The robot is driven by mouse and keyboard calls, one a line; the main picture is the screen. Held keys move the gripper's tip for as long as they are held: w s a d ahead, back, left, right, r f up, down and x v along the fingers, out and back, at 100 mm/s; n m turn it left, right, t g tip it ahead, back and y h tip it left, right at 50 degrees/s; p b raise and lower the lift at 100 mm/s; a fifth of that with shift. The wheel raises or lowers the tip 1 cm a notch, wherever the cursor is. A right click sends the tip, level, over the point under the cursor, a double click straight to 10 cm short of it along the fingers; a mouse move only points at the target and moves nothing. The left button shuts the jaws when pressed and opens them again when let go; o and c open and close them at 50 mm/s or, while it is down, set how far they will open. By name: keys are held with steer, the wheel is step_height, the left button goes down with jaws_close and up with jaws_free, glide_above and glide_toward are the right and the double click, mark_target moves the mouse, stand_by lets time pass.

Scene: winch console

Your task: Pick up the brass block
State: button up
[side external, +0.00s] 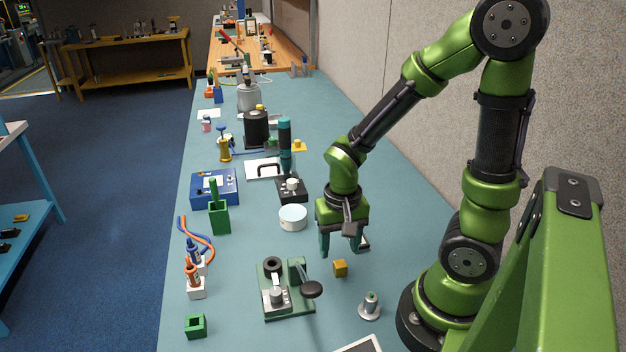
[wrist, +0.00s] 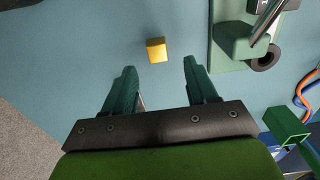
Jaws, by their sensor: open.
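The brass block (side external: 340,268) is a small golden cube on the blue-green bench top, right of the green winch fixture. It also shows in the wrist view (wrist: 156,50), beyond my fingertips and between their lines, a little left of the middle of the gap. My gripper (side external: 343,250) is open and empty above the bench, close to the block and apart from it. In the wrist view its two green fingers (wrist: 159,66) stand wide apart with nothing between them.
The green fixture with a black-knobbed lever (side external: 312,289) stands left of the block. A grey metal post (side external: 370,306) stands in front to the right. A white round tin (side external: 293,217) and a black switch box (side external: 291,189) stand behind. Bench between block and post is clear.

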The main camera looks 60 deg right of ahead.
mark_target(339, 262)
steer(key=shift+s+d+f, duration=0.1)
steer(key=shift+f, duration=2.15)
jaws_close()
